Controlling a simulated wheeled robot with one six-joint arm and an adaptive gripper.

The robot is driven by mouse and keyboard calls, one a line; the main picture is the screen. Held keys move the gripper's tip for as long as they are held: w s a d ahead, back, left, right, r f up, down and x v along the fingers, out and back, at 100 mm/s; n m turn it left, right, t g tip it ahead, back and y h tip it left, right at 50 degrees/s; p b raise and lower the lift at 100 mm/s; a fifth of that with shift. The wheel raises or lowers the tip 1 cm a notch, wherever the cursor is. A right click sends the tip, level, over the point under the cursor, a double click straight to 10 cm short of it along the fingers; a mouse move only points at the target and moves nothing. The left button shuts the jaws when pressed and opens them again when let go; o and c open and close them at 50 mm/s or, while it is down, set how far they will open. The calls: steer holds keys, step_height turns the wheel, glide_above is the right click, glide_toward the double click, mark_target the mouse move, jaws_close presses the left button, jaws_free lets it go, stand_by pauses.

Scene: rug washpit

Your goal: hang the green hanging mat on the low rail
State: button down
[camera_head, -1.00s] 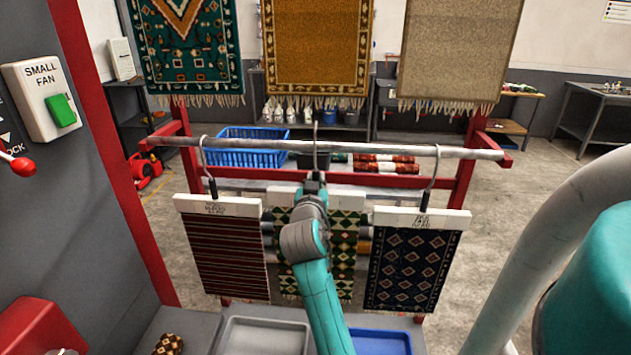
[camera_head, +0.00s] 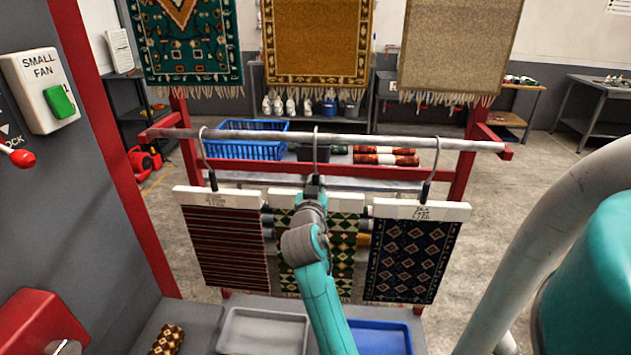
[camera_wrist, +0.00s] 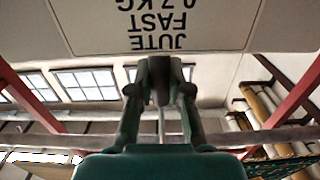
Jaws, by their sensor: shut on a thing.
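The green hanging mat (camera_head: 345,240) has a diamond pattern and hangs between two other mats, its middle hidden behind my arm. My gripper (camera_head: 315,182) is shut on the stem of its hanger, just above the white header bar. The hook (camera_head: 316,150) rises from the gripper, and its curved top shows at and slightly above the low rail (camera_head: 380,142). I cannot tell whether it rests on the rail. In the wrist view my gripper (camera_wrist: 160,85) is closed on a dark part below a label board (camera_wrist: 150,25) with upside-down text.
A striped red mat (camera_head: 225,245) hangs on the left and a dark blue diamond mat (camera_head: 412,262) on the right, both hooked on the rail. Larger rugs hang behind above. A grey tray (camera_head: 262,332) and a blue tray (camera_head: 380,338) lie below. A switch panel (camera_head: 40,90) stands left.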

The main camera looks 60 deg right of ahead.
steer(key=shift+f, duration=0.3)
steer(key=c, duration=1)
jaws_free()
steer(key=shift+f, duration=0.1)
steer(key=shift+a, duration=0.1)
steer(key=v, duration=1.2)
